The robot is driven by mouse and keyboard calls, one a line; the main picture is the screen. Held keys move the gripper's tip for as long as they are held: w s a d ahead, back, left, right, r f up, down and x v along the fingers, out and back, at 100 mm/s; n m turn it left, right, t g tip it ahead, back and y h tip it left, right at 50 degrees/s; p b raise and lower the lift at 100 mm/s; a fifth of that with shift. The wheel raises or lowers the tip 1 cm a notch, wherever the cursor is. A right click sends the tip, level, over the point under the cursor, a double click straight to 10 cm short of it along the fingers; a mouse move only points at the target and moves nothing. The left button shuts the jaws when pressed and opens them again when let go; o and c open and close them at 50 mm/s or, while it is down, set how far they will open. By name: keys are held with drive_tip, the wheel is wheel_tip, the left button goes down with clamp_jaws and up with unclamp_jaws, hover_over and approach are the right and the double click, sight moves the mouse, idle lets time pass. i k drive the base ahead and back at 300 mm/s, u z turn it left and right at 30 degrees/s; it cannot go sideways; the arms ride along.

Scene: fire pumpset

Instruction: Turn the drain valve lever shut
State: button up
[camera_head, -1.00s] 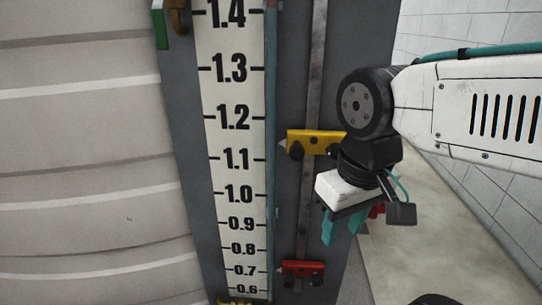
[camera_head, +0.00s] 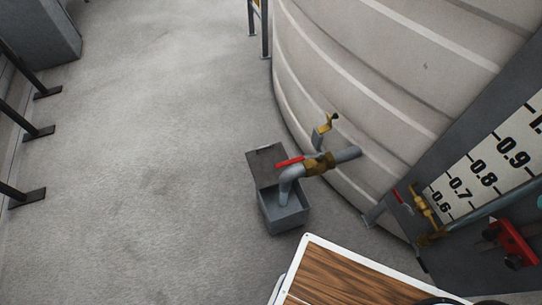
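A grey drain pipe (camera_head: 346,155) comes out low from the side of the big ribbed tank (camera_head: 350,70) and bends down over an open grey box (camera_head: 287,215). A brass valve (camera_head: 319,164) sits on this pipe. Its red lever (camera_head: 289,162) points left from the valve, roughly along the pipe toward the bend. A small brass tap-like fitting (camera_head: 328,124) stands just above and behind the valve. My gripper is not in view now, so its state does not show.
At right, a dark gauge board (camera_head: 468,240) carries a number scale (camera_head: 487,170), a red clamp (camera_head: 512,243) and a small brass fitting with another red handle (camera_head: 402,202). Open grey floor (camera_head: 150,180) lies left of the box. Dark posts stand at far left.

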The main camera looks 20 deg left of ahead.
sight(297, 159)
drive_tip(key=u, duration=1)
